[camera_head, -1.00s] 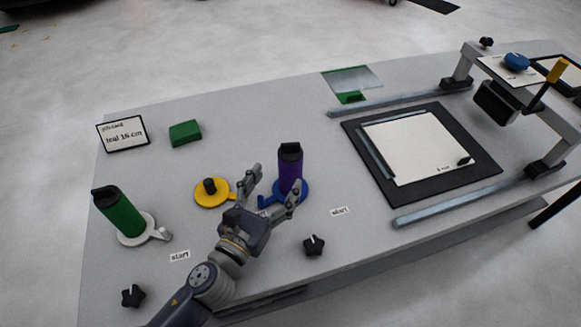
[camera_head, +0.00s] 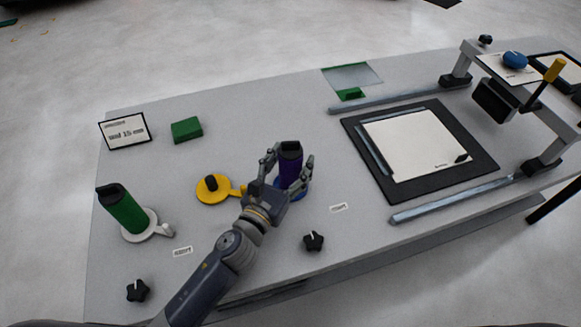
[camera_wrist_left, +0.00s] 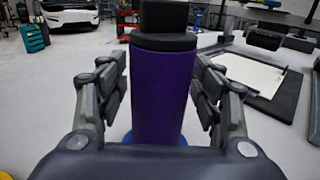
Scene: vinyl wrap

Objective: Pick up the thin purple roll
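The thin purple roll (camera_head: 290,167) stands upright on a blue base (camera_head: 291,193), with a black cap on top. My left gripper (camera_head: 289,164) is around the roll, with one finger on each side. In the left wrist view the purple roll (camera_wrist_left: 162,95) fills the middle between the two fingers. Gaps show between the roll and both fingers there, so the left gripper is open and not clamped on it. My right gripper is not in view.
A green roll (camera_head: 124,210) stands on a white base at the left. A yellow holder (camera_head: 213,190) lies just left of my gripper. A black knob (camera_head: 313,241) is near the front edge. A black mat (camera_head: 475,173) with a white sheet lies at the right.

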